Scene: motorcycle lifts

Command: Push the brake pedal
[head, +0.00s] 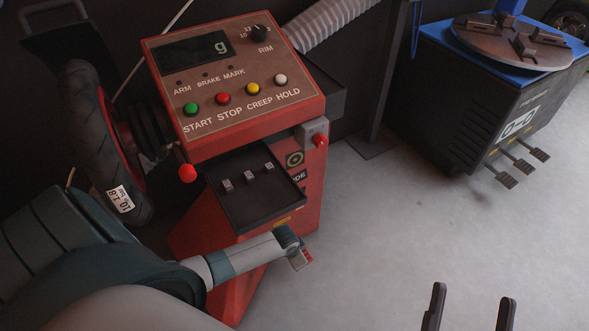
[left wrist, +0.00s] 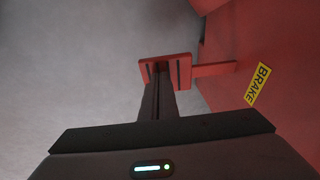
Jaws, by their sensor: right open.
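The brake pedal (left wrist: 182,76) is a red plate with dark stripes on a red arm that runs to the red machine, in the left wrist view. A yellow BRAKE label (left wrist: 257,85) is on the red side panel beside it. My left gripper (left wrist: 160,70) has its dark fingers together, with the tips over the pedal plate; I cannot tell whether they touch it. In the head view the left wrist is low in front of the balancer (head: 305,195), and the fingers are not clearly seen. My right gripper (head: 472,294) is open and empty over the floor.
A control panel (head: 235,75) with several buttons tops the balancer, above a black tray (head: 240,205). A tyre (head: 90,140) is mounted at its left. A tyre changer (head: 490,100) with several pedals (head: 522,165) stands back right. The floor (head: 400,220) between is clear.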

